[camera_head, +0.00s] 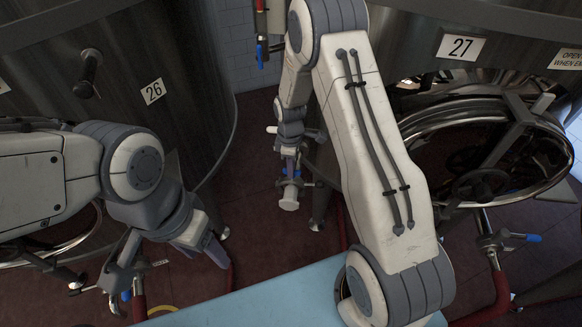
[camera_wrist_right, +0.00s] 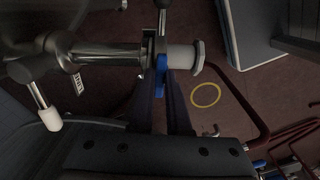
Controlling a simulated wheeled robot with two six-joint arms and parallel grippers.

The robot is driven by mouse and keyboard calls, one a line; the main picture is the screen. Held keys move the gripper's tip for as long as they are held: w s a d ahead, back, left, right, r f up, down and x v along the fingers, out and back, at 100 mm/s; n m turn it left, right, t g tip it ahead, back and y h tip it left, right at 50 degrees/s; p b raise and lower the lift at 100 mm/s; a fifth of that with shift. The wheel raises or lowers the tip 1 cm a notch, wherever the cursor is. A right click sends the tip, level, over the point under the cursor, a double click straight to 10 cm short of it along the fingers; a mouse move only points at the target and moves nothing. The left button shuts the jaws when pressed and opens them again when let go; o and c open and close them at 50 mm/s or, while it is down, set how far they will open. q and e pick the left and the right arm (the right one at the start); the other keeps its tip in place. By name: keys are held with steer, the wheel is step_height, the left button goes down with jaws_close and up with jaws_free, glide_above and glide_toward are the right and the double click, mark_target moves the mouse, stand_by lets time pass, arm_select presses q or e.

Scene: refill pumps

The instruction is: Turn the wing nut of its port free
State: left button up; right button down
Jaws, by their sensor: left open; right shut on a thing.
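A metal port pipe (camera_wrist_right: 110,54) with a pale round end cap (camera_wrist_right: 182,57) runs across the upper wrist view; the cap also shows in the head view (camera_head: 289,203). A blue piece (camera_wrist_right: 160,74), which looks like the wing nut, hangs below the clamp beside the cap. My right gripper (camera_wrist_right: 161,92) is shut on it, the dark fingers on either side of the blue. In the head view my right gripper (camera_head: 289,158) is small and partly merged with the port fittings. My left gripper (camera_head: 213,250) is open and empty at lower left, well away from this port.
Steel tank 26 (camera_head: 120,110) stands on the left and tank 27 (camera_head: 455,75) on the right, with a round hatch (camera_head: 485,150). A light blue surface (camera_head: 255,305) lies in front. A yellow ring (camera_wrist_right: 206,95) lies on the dark red floor near red pipes (camera_wrist_right: 237,132).

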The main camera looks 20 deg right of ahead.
steer(key=shift+n, duration=0.4)
steer(key=c, duration=0.9)
jaws_free()
steer(key=shift+r, duration=0.1)
step_height(320, 180, up, 10)
steer(key=shift+r+b, duration=0.2)
steer(key=shift+b, duration=0.45)
steer(key=shift+a, duration=0.15)
